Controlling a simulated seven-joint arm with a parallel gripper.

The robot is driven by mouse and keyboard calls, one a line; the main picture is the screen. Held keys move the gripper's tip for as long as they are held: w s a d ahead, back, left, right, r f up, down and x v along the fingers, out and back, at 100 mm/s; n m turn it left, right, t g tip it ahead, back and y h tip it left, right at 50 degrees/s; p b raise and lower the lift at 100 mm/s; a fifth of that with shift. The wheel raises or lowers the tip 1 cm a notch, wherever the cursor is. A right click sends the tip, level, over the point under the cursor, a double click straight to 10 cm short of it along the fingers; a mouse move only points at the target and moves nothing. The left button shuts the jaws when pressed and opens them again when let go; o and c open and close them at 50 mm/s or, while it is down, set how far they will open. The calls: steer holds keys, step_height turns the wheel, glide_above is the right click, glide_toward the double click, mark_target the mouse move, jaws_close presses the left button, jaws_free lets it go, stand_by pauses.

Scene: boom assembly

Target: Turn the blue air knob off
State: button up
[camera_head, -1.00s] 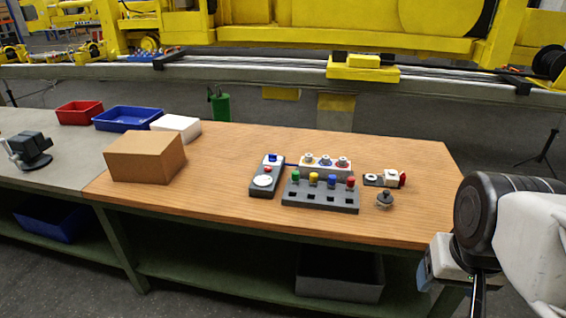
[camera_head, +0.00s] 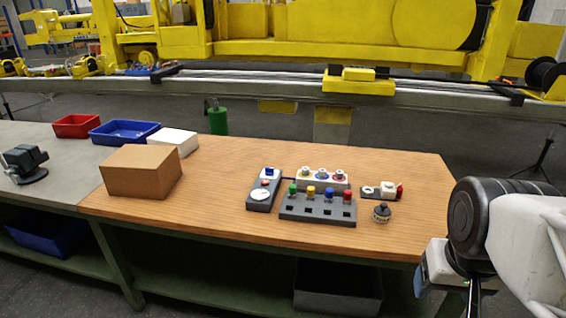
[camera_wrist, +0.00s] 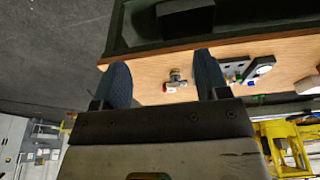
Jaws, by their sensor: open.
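A dark grey block (camera_head: 318,209) on the wooden bench carries a row of knobs in green, yellow, blue and red. The blue knob (camera_head: 329,193) is third from the left, between yellow and red. Behind it, a white box (camera_head: 323,179) bears several round knobs. My gripper (camera_wrist: 161,60) is open in the wrist view, its two dark fingers apart with nothing held. A small part with red and white (camera_wrist: 171,87) shows on the bench beyond the gap between them. In the head view my fingers are largely hidden low at the right. I cannot make out the blue knob surely in the wrist view.
A grey control box (camera_head: 263,190) stands left of the knob block. At the right are a small red-and-white part (camera_head: 388,190) and a round dark fitting (camera_head: 381,212). A cardboard box (camera_head: 142,171) and a white box (camera_head: 174,141) stand farther left. The bench's right end is clear.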

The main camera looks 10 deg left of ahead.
steer(key=w+a+r, duration=0.3)
steer(key=w, duration=0.7)
steer(key=w+a+r, duration=0.2)
steer(key=w, duration=0.9)
steer(key=t, duration=0.2)
glide_above(269, 168)
steer(key=s, duration=0.3)
step_height(269, 168, down, 22)
steer(key=shift+s+d+r, duration=0.1)
steer(key=shift+x, duration=3.95)
steer(key=shift+s, duration=0.1)
steer(key=shift+c, duration=0.3)
